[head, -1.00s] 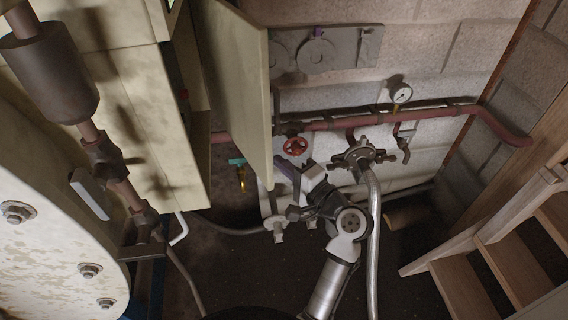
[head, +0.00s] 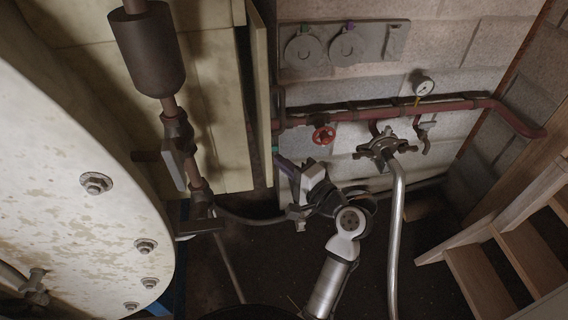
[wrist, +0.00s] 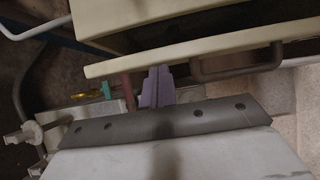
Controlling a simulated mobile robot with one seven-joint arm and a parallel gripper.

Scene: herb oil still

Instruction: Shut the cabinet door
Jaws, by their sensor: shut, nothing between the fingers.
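The cream cabinet (head: 210,110) stands at the left in the head view. Its door (head: 262,90) shows nearly edge-on and is ajar, with a dark gap between it and the cabinet. In the wrist view the door (wrist: 190,52) runs across the picture, with the cabinet (wrist: 130,15) behind it and the dark gap between. The door's bar handle (wrist: 237,68) is to the right of my fingers. My gripper (head: 281,162) is shut and empty, at the outer side of the door near its lower end. Its purple fingers (wrist: 157,86) reach the door's face; I cannot tell whether they touch.
A red pipe (head: 360,114) with a red valve wheel (head: 324,135) and a gauge (head: 424,87) runs along the block wall. A silver pipe (head: 396,240) rises right of my arm. Wooden steps (head: 490,270) stand at right. A large pale vessel (head: 70,190) fills the left.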

